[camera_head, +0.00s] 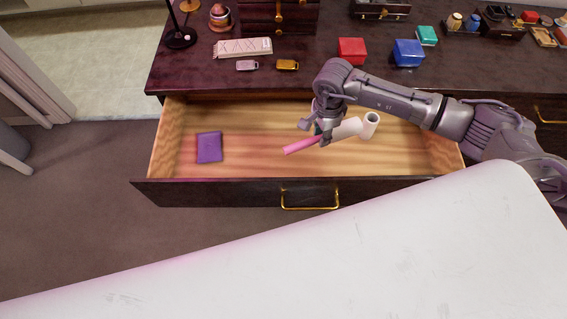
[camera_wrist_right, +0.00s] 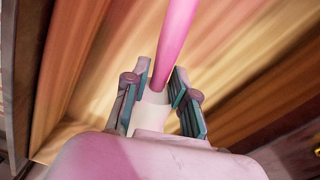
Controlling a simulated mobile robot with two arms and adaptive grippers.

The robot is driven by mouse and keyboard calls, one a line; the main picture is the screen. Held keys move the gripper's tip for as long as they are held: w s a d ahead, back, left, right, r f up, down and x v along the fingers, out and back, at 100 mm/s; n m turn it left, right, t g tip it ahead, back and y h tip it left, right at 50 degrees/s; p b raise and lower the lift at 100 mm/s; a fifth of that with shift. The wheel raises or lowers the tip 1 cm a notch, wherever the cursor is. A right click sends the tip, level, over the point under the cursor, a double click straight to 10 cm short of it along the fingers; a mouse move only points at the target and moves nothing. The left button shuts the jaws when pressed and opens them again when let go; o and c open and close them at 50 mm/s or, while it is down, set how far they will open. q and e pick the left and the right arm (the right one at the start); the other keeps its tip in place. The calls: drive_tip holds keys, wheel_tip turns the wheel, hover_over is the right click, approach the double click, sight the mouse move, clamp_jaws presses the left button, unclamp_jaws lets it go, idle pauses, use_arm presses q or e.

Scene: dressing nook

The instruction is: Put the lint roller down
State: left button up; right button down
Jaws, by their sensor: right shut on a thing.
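The lint roller has a pink handle (camera_head: 301,145) and a white roll (camera_head: 348,128). My right gripper (camera_head: 325,134) is shut on it, over the drawer (camera_head: 250,128). In the right wrist view the roller's pale part lies between the fingers of my right gripper (camera_wrist_right: 158,105), and the pink handle (camera_wrist_right: 175,40) points away from the wrist. The drawer is pulled open. I cannot tell whether the roller touches its wooden floor. My left gripper is not in view.
A white hollow cylinder (camera_head: 370,125) is beside the roll, and a purple item (camera_head: 209,147) lies at the drawer's left. The dresser top (camera_head: 200,75) holds red (camera_head: 352,51) and blue (camera_head: 408,53) boxes. A white surface (camera_head: 330,260) is in front. The drawer's middle-left is bare.

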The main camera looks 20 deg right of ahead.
wheel_tip(320, 180, down, 5)
drive_tip(key=w+d+m+b, duration=0.1)
drive_tip(key=w+d+m, duration=0.1)
drive_tip(key=m, duration=0.2)
drive_tip(key=b, duration=0.6)
hover_over(286, 163)
wheel_tip(286, 163, down, 6)
drive_tip(key=shift+f, duration=0.15)
wheel_tip(286, 163, down, 4)
drive_tip(key=b, duration=0.3)
drive_tip(key=shift+f, duration=0.2)
drive_tip(key=c, duration=0.9)
unclamp_jaws()
drive_tip(key=shift+r, duration=0.1)
drive_tip(key=shift+c, duration=0.2)
